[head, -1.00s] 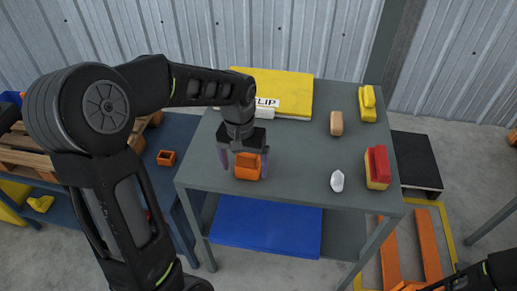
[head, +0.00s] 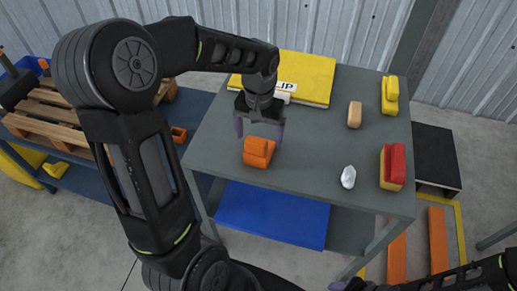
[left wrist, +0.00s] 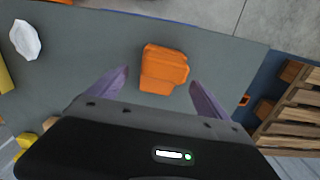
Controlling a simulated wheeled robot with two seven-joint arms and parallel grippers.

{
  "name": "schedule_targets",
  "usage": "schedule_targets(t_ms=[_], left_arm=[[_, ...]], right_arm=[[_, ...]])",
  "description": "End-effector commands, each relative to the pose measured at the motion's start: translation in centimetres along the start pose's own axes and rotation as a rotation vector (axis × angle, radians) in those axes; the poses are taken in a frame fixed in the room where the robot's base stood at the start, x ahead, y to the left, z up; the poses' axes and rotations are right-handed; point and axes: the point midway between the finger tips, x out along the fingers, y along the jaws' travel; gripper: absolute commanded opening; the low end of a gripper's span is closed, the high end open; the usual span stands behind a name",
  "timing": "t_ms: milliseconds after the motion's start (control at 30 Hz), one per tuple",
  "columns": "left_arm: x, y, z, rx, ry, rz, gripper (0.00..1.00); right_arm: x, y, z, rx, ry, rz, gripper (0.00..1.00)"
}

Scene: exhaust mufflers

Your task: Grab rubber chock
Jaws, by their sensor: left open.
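An orange stepped block (head: 258,152), which looks like the rubber chock, sits on the grey table near its front left edge. It also shows in the left wrist view (left wrist: 163,70), just beyond the fingertips. My left gripper (head: 260,132) is open and empty, slightly behind and above the orange block, with its purple fingers apart. In the left wrist view the block lies in line with the gap between the fingers, and no contact shows. My right gripper (head: 340,285) is only partly visible at the bottom edge, so its jaws are unclear.
The grey table (head: 310,150) also carries a yellow case (head: 310,75), a tan block (head: 354,115), a yellow block (head: 390,95), a white crumpled lump (head: 348,177) and a red-yellow block (head: 392,167). A blue panel (head: 270,215) lies on the lower shelf. Wooden pallets (head: 55,120) stand left.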

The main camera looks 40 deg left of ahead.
Motion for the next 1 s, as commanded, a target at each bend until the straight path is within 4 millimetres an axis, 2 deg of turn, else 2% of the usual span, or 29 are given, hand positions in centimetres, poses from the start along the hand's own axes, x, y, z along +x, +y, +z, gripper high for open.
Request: schedule_targets(t_ms=[333, 700, 1000], left_arm=[[0.4, 0.0, 0.1, -0.001, -0.002, 0.000, 0.89], [5.0, -0.2, 0.5, -0.001, -0.003, 0.000, 0.89], [5.3, -0.2, 0.4, -0.001, 0.000, 0.000, 0.89]], right_arm=[[-0.1, -0.1, 0.0, 0.000, 0.000, 0.000, 0.49], [-0.9, -0.3, 0.0, 0.001, -0.001, 0.001, 0.49], [-0.9, -0.3, 0.0, 0.001, -0.001, 0.001, 0.49]])
